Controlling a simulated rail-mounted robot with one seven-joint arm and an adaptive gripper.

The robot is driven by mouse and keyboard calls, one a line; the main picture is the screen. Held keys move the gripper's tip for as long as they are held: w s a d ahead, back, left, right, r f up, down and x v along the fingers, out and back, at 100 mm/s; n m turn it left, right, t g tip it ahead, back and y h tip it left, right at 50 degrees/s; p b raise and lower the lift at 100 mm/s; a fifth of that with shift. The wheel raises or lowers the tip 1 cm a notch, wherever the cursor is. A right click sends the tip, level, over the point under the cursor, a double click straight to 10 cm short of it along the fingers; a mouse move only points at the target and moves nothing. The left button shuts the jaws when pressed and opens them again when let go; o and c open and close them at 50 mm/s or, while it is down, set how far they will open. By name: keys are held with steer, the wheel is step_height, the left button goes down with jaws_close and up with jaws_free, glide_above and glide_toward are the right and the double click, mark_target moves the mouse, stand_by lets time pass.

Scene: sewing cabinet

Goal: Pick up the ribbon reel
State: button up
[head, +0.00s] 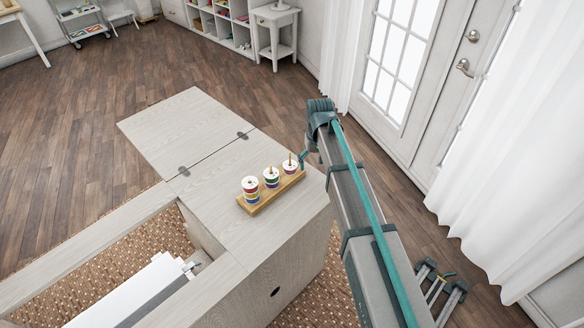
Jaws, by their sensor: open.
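Three short stacks of ribbon reels stand on pegs on a wooden holder (252,208) on the pale cabinet top. The left stack (250,189) shows red, yellow and blue bands under a white top. The middle stack (271,177) shows green and blue bands, and the right stack (290,166) shows dark red. My arm runs along the right side of the cabinet, its far bend close to the right stack. My gripper (441,288) appears to show low at the right, beyond the arm, with two fingers apart and nothing between them. It is well away from the reels.
The pale cabinet top (205,170) has a hinged leaf folded out at the back left and is bare around the holder. A white sewing machine (140,290) sits in the opening at the front left. A glazed door (420,80) and white curtains (510,170) stand at the right.

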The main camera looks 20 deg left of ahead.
steer(key=n, duration=0.1)
glide_toward(290, 165)
steer(key=shift+w, duration=0.2)
steer(key=shift+s+f+p, duration=0.15)
steer(key=shift+f+p, duration=1.75)
steer(key=shift+f, duration=3.3)
steer(key=c, duration=1.1)
steer(key=shift+r, duration=0.15)
step_height(290, 165, up, 18)
steer(key=b, duration=0.5)
